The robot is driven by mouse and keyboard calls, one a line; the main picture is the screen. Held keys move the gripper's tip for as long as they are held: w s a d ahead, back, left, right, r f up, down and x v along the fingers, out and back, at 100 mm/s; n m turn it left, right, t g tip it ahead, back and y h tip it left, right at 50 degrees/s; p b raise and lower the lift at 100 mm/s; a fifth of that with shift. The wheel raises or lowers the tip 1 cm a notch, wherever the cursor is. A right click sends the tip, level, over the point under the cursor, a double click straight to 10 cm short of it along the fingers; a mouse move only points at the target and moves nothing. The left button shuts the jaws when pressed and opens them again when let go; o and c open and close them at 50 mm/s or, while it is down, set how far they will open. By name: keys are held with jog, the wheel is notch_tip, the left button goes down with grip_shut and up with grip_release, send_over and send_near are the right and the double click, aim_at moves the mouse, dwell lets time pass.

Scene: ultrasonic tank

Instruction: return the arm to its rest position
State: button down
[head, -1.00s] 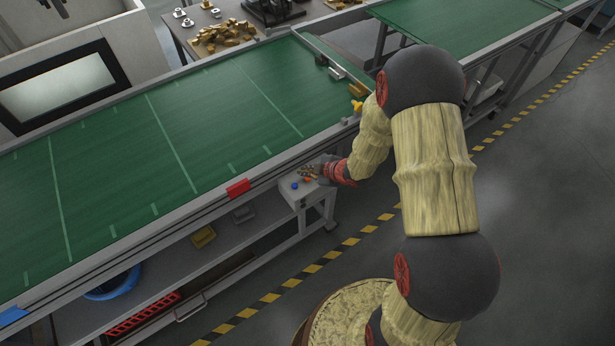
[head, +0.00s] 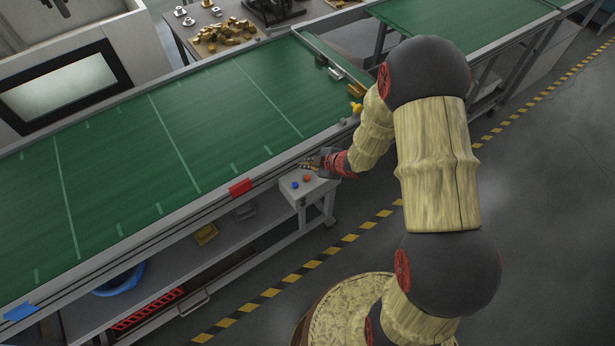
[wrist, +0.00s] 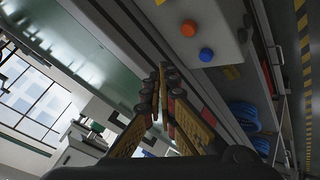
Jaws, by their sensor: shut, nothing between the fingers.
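My arm (head: 436,165) reaches from the lower right up and then back left toward the edge of the green conveyor table. My gripper (head: 308,164) is just above and behind a small grey control box (head: 306,186) with a red and a blue button. In the wrist view my gripper (wrist: 161,75) has its fingertips together, with nothing between them. The control box (wrist: 180,12) shows there at the top, apart from the fingers, with its orange-red and blue buttons.
The green conveyor (head: 150,150) spans the left, with a red block (head: 240,187) on its near edge. A side table (head: 225,35) carries brass parts. The grey floor at the right is open.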

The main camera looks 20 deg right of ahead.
dwell(0.3)
jog(key=s+d+f+m+g+h, duration=0.2)
jog(key=s+d+f+m+h, duration=0.15)
jog(key=s+d+f, duration=0.2)
jog(key=s+d+r+m+g+h+b, duration=0.1)
jog(key=s+d+r+m+g+h, duration=0.2)
jog(key=s+d+r+m, duration=0.3)
jog(key=s+a+r+m+t+y+b, duration=0.1)
jog(key=s+a+r+m+b, duration=0.1)
jog(key=s+a+r+b, duration=0.3)
jog(key=s+a+r+m+t+y+b, duration=0.1)
jog(key=s+a+r+m+b, duration=0.2)
jog(key=s+r, duration=1)
notch_tip(320, 180, up, 4)
jog(key=a+b, duration=0.2)
jog(key=a, duration=0.1)
jog(key=shift+r+t+b, duration=0.25)
jog(key=shift+t+b, duration=0.05)
jog(key=shift+b, duration=0.1)
